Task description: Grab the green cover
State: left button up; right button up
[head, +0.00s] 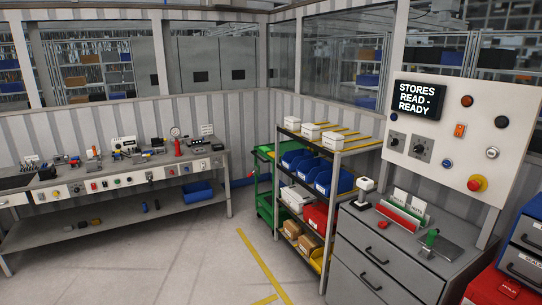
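A small green upright piece (431,238) stands by a flat grey plate (441,249) on top of the grey drawer cabinet (384,259) at the right. A long low holder (400,219) with green and red strips and white cards lies just left of it. I cannot tell for sure which green part is the green cover. Neither of my grippers shows in the head view.
A control panel (450,135) stands above the cabinet; its screen says "STORES READ - READY". A shelf rack (319,190) with bins and a green cart (265,195) stand left of it. A long workbench (110,185) is at left. The middle floor is clear.

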aim_at(265, 149)
jog(key=u, duration=0.15)
jog(key=i, duration=0.8)
jog(key=u, duration=0.35)
jog(key=i, duration=1.95)
jog(key=z, duration=0.25)
jog(key=i, duration=1.9)
jog(key=z, duration=0.35)
